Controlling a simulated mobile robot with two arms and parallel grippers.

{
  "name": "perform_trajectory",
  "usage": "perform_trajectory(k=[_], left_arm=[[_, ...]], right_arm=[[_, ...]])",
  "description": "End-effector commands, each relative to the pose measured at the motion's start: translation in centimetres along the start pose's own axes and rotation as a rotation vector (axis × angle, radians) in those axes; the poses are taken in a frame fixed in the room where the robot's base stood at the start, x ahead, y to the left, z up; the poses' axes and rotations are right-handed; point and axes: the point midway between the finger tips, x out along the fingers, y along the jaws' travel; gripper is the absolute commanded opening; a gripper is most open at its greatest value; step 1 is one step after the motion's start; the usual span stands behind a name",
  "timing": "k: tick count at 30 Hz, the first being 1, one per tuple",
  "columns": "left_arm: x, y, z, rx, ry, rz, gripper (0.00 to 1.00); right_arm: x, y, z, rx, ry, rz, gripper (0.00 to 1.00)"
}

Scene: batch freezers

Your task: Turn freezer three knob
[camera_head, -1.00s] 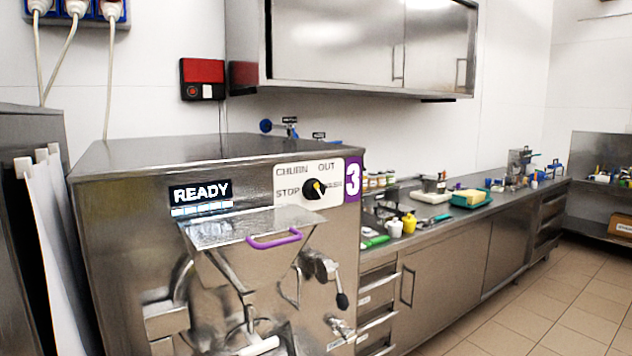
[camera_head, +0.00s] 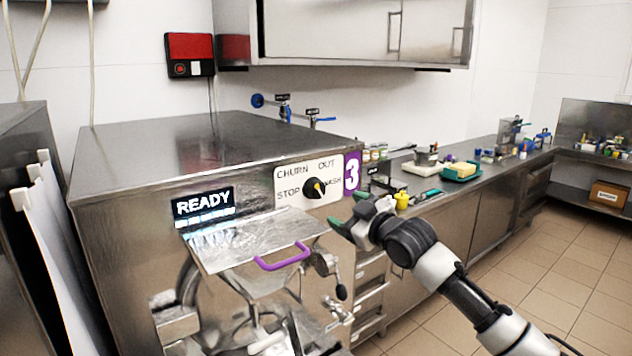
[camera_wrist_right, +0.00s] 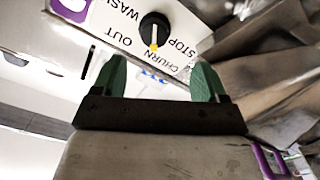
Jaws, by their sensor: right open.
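The freezer three knob (camera_head: 314,188) is black with a yellow pointer mark. It sits on a white label panel (camera_head: 292,173) reading CHURN, OUT, STOP and WASH, beside a purple number 3 (camera_head: 351,174). The freezer's display (camera_head: 204,203) reads READY. My right gripper (camera_head: 348,220) is in front of the freezer, below and right of the knob, and apart from it. In the right wrist view the knob (camera_wrist_right: 154,30) shows beyond the two green fingers (camera_wrist_right: 152,78), which are spread with nothing between them. My left gripper is not in view.
A hinged metal lid with a purple handle (camera_head: 284,257) sits below the knob. A lever (camera_head: 341,291) projects at the freezer's right front. A long counter (camera_head: 480,172) with jars, trays and bottles runs to the right. Tiled floor (camera_head: 545,265) is clear at the right.

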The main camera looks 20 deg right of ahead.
Motion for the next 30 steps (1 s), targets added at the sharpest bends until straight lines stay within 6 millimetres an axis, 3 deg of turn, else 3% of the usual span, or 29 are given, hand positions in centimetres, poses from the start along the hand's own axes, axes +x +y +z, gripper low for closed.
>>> perform_trajectory(k=[1,5,21,30], left_arm=[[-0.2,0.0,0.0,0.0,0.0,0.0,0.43],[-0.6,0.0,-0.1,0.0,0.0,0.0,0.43],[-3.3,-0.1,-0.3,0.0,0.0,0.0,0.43],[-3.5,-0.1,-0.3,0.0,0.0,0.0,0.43]], right_arm=[[-0.1,0.5,-1.0,-0.009,0.013,0.001,0.73],[0.6,0.8,-1.6,-0.011,0.021,0.003,0.73],[8.9,0.7,-1.6,-0.01,0.019,0.001,0.73],[10.6,0.7,-1.6,-0.011,0.02,0.003,0.73]])
